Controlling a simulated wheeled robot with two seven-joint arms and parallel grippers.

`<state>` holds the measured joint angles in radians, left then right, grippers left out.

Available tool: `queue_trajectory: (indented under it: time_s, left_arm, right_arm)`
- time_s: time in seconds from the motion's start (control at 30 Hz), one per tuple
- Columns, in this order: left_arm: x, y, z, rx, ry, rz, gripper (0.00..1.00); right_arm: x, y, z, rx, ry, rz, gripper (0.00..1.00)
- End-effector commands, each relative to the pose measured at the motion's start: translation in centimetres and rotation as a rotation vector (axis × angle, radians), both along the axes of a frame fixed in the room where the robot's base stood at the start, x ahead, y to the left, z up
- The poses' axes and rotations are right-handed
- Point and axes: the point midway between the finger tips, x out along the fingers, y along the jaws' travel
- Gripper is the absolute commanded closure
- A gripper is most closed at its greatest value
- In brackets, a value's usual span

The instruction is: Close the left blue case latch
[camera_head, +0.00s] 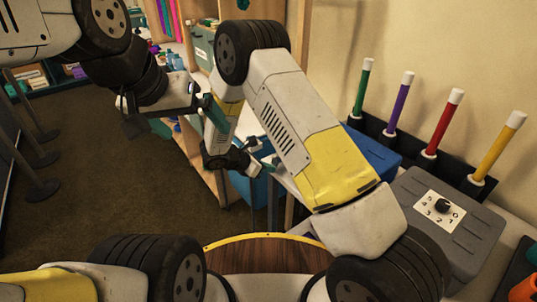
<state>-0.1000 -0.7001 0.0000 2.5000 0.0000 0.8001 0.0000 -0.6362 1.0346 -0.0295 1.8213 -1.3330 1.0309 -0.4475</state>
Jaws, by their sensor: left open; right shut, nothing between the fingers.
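A blue case (372,150) sits on the counter, mostly hidden behind my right arm. My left gripper (190,98) is open at the upper left, out over the floor and in front of the shelves, well apart from the case. My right gripper (252,158) is shut and empty to the left of the case, near the counter's left end. My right forearm crosses the view between the camera and the case.
A grey box with a numbered dial (442,206) stands right of the case. Behind it, green, purple, red and yellow levers (436,130) rise along the wall. A blue bin-like thing (258,190) shows below my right gripper. Wooden shelves (200,160) stand behind; open floor lies left.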

Motion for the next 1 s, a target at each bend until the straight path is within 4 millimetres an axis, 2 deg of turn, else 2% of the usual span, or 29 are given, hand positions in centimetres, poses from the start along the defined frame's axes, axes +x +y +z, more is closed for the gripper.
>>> queue_trajectory:
  time_s: [0.37, 1.0]
  left_arm:
    - [0.0, 0.0, 0.0, 0.0, 0.0, 0.0, 0.0]
    - [0.0, 0.0, 0.0, 0.0, 0.0, 0.0, 0.0]
  right_arm:
    - [0.3, -0.3, 1.6, 0.138, 0.093, -0.007, 1.0]
    - [1.4, -2.0, 5.7, 0.63, 0.446, -0.012, 1.0]
